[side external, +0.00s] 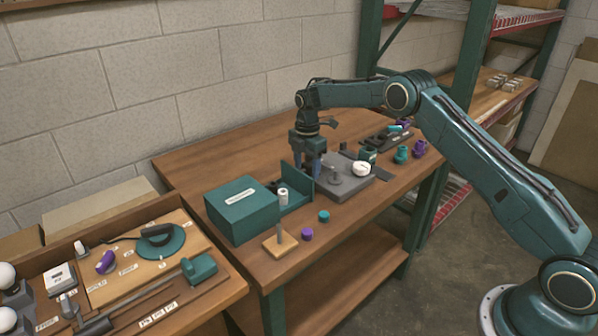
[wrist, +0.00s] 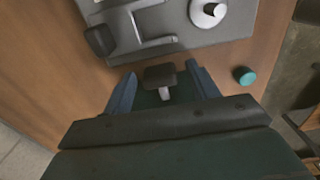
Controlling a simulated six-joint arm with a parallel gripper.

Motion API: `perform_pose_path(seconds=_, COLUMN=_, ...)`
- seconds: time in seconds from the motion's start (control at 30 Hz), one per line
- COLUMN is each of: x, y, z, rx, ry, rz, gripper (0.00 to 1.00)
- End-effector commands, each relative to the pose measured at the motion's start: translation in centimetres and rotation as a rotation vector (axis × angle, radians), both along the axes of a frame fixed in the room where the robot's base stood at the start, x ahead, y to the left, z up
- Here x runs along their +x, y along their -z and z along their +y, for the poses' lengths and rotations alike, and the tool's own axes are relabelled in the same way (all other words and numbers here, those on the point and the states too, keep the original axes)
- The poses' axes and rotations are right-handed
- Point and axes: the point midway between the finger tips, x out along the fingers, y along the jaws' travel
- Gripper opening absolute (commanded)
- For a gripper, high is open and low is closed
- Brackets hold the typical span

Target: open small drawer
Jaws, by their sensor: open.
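The small drawer is part of a teal box (side external: 240,208); a teal tray (side external: 296,196) with an upright front panel (side external: 303,181) extends from the box's right side, so it stands pulled out. My gripper (side external: 317,180) points down just beyond the panel, at its right. In the wrist view my gripper (wrist: 162,76) is open, its two blue fingers apart. A dark knob on a pale stem (wrist: 160,77) lies between them, with visible gaps at both sides. My gripper's body hides most of the drawer in that view.
A grey fixture plate (side external: 345,184) with a white round part (side external: 361,169) stands right of the drawer. Purple (side external: 307,234) and teal (side external: 324,216) caps and a wooden peg stand (side external: 280,243) are at the front edge. The table's back left is clear.

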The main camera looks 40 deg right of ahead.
Motion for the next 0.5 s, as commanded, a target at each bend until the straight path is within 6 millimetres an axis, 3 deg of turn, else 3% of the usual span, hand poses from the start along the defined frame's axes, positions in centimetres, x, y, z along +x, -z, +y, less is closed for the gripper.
perform_pose_path(seconds=0.27, x=0.1, y=-1.6, z=0.0, rx=0.0, ry=0.0, rz=-0.003, gripper=0.58)
perform_pose_path(seconds=0.5, x=0.1, y=-5.0, z=0.0, rx=0.0, ry=0.0, rz=-0.004, gripper=0.58)
